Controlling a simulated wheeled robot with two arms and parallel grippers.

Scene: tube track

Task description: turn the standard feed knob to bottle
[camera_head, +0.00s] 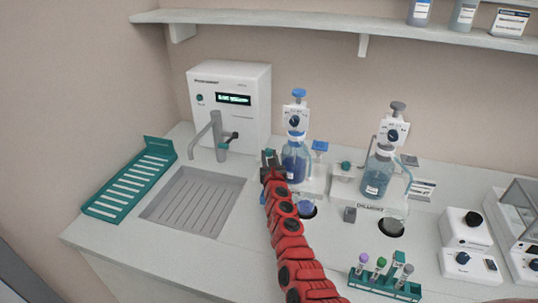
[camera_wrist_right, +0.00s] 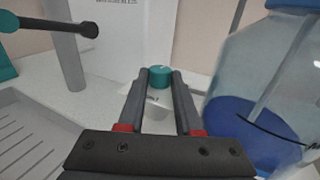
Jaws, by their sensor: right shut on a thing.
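A small teal knob (camera_wrist_right: 159,78) sits between the two fingertips of my right gripper (camera_wrist_right: 159,84) in the right wrist view. The gripper is shut on it. In the head view my right gripper (camera_head: 269,158) reaches to the left side of the left bottle (camera_head: 294,160), which holds blue liquid, and it hides most of that knob. A similar teal knob (camera_head: 345,166) stands on the white base of the right bottle (camera_head: 376,178). The knob's markings are too small or covered to read. My left gripper is not in view.
A sink (camera_head: 194,201) with a grey faucet (camera_head: 217,135) lies left of my right arm, before a white dispenser (camera_head: 230,100). A teal rack (camera_head: 130,186) lies at far left. A tube rack (camera_head: 385,283) stands at front right. The front left counter is clear.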

